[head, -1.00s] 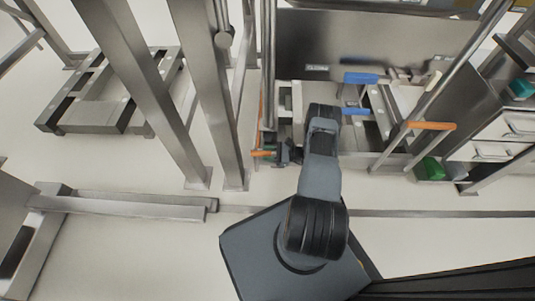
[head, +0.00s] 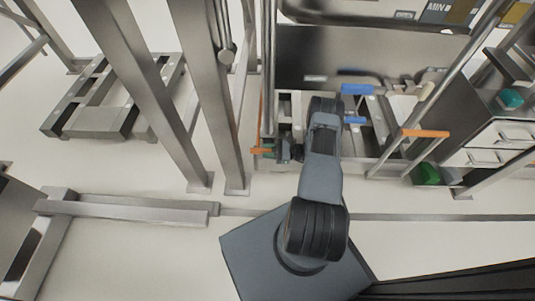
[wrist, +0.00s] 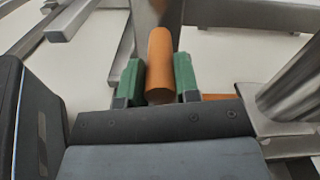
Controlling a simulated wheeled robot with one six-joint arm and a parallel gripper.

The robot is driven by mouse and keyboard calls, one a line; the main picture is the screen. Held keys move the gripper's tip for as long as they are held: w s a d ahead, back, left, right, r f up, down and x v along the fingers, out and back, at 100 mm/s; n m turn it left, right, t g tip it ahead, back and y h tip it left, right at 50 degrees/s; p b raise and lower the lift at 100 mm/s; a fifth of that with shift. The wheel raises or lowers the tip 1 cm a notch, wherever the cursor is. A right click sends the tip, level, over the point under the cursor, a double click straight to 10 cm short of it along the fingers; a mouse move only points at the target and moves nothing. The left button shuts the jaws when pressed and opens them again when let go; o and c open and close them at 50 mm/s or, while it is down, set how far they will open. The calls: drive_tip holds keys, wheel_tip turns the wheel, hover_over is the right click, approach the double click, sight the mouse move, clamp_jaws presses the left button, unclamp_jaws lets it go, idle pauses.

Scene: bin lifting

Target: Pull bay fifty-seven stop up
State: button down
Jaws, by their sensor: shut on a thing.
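An orange handle (wrist: 160,62) stands between the two green finger pads of my gripper (wrist: 160,82) in the wrist view. The pads close on its sides, and its lower end is hidden by my gripper body. In the head view the orange handle (head: 261,151) shows just left of my gripper (head: 277,150), beside a thin upright orange bar. My wrist hides part of this area. No bay number is readable, so I cannot tell which bay is fifty-seven.
Steel posts (head: 222,110) stand close left of my gripper. Blue handles (head: 357,89) and another orange handle (head: 425,133) lie to the right, near a green block (head: 427,174). A low steel rail (head: 130,208) crosses the floor.

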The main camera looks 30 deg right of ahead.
drive_tip(key=shift+r, duration=0.3)
drive_tip(key=c, duration=0.8)
unclamp_jaws()
drive_tip(key=shift+c, duration=0.2)
drive_tip(key=shift+f, duration=0.1)
drive_tip(key=p+v, duration=0.1)
drive_tip(key=v, duration=1.3)
drive_tip(key=shift+a, duration=0.1)
